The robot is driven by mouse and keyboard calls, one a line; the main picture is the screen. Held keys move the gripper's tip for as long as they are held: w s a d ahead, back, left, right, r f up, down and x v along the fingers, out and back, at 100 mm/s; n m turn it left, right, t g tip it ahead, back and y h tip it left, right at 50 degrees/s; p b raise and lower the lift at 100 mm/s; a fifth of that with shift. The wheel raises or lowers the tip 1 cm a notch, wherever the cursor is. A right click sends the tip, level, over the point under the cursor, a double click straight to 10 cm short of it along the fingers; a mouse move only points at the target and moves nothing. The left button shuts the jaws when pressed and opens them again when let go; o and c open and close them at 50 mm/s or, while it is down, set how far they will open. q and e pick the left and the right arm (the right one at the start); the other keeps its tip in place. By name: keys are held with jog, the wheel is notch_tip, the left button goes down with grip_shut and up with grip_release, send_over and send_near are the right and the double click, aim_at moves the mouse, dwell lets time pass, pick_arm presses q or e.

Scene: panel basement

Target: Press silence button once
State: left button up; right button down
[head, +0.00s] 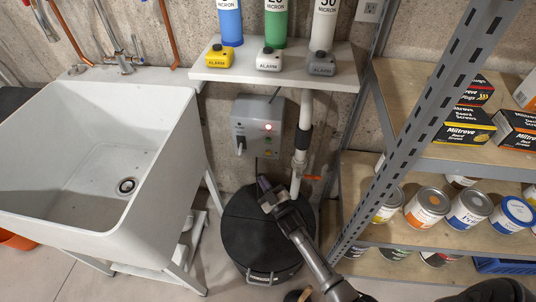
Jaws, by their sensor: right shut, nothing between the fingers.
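A grey control panel (254,128) is fixed to the wall below the white shelf. I cannot tell which part is the silence button. My right gripper (263,184) is shut and empty, in front of and below the panel, apart from it and over the black lid. Three small units marked ALARM stand on the shelf: yellow (219,59), white (269,61) and grey (321,64). My left gripper is not in view.
A black round-lidded bin (262,240) stands under the panel. A white pipe with a valve (303,140) runs right of the panel. A white sink (95,150) is at left, a metal rack (420,90) with cans and boxes at right. White, green and blue cylinders line the white shelf (280,76).

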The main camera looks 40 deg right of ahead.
aim_at(268, 153)
dwell(0.3)
jog(key=w+d+b, duration=0.4)
jog(key=w+d, duration=0.1)
jog(key=d, duration=0.1)
jog(key=shift+w+d, duration=0.35)
jog(key=shift+w, duration=0.05)
dwell(0.5)
dwell(0.7)
dwell(0.7)
jog(key=shift+w+d+b, duration=0.1)
jog(key=shift+b, duration=0.2)
